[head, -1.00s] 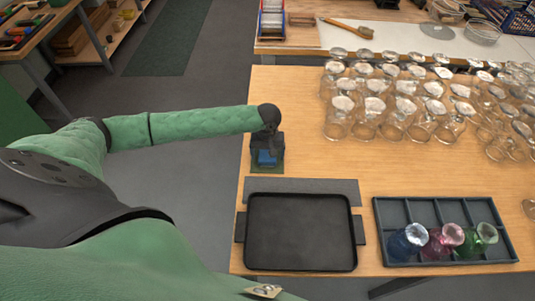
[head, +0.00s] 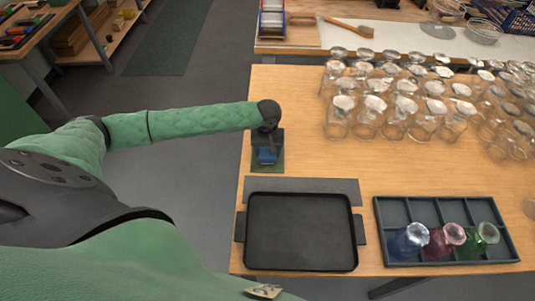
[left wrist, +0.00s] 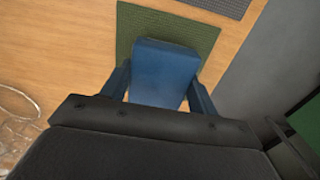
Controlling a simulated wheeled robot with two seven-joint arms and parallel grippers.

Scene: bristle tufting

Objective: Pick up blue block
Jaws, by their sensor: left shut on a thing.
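The blue block (head: 267,155) is at the left side of the wooden table, over a small dark green mat (head: 268,168). My left gripper (head: 267,150) comes down on it from above and is shut on it. In the left wrist view the blue block (left wrist: 163,72) sits between the two fingers, with the green mat (left wrist: 130,35) behind it. I cannot tell whether the block touches the mat. My right gripper is not in view.
A black tray (head: 300,232) lies in front of the mat, with a grey strip (head: 300,187) behind it. A compartment tray (head: 400,215) with blue, pink and green glass vessels stands at right. Many clear glasses (head: 405,105) fill the back right. The table's middle is clear.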

